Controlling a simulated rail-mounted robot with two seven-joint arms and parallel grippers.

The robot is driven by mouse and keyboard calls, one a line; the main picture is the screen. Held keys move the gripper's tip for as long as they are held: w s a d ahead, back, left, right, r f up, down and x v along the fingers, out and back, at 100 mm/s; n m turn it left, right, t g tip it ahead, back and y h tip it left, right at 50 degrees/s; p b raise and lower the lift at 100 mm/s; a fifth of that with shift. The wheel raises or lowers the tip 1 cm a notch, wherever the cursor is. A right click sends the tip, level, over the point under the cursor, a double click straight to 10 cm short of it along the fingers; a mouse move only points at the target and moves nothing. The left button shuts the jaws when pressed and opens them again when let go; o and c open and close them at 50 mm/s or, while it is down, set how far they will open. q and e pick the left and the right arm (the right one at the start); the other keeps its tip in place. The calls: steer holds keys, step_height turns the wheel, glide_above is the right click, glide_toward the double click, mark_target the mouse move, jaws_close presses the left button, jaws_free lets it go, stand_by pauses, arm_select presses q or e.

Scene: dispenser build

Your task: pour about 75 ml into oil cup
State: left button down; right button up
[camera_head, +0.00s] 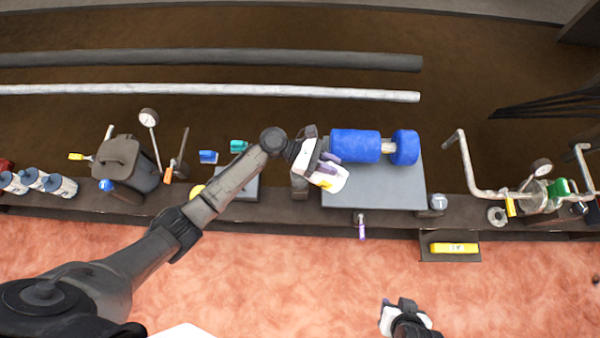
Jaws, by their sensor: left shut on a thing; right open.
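My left gripper (322,165) is over the grey plate, just left of the blue cylinder. It is shut on a white container (331,181) with a yellow patch, which looks tilted; the fingers hide part of it. I cannot see any liquid. I cannot tell for certain which thing is the oil cup. A small clear-and-purple piece (361,226) stands at the bench's front edge, to the lower right of the held container. My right gripper (403,308) is open over the reddish floor at the bottom, apart from everything.
A blue cylinder (355,146) with a round blue end lies on the grey plate (376,195). A dark lidded bin (118,156) and white canisters (62,186) stand left. Bent pipes (462,165) and a gauge (542,167) stand right. A yellow box (454,248) sits in front.

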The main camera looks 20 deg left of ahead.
arm_select(q)
steer(key=shift+a+b, duration=0.15)
steer(key=shift+b, duration=0.2)
steer(key=shift+a+r+h+b, duration=0.2)
steer(key=shift+r+h+b, duration=0.05)
steer(key=shift+h+b, duration=0.3)
steer(key=shift+a+r+b, duration=0.1)
steer(key=shift+a+b, duration=0.05)
steer(key=shift+b, duration=0.25)
steer(key=shift+s+a+f+h+b, duration=0.15)
steer(key=shift+a+h+b, duration=0.3)
steer(key=shift+b, duration=0.9)
steer(key=shift+a+f+h+b, duration=0.15)
steer(key=shift+a+h+b, duration=0.2)
steer(key=shift+b, duration=1)
steer(key=shift+r, duration=0.15)
steer(key=shift+a+h, duration=0.25)
steer(key=shift+h, duration=0.1)
steer(key=shift+a+r+t+h+b, duration=0.3)
steer(key=shift+a+h+b, duration=0.05)
steer(key=shift+a+h, duration=0.25)
steer(key=shift+a+r, duration=0.15)
steer(key=shift+r, duration=0.1)
steer(key=shift+s+a+r+h, duration=0.1)
steer(key=shift+a+r+h, duration=0.15)
steer(key=shift+h, duration=0.15)
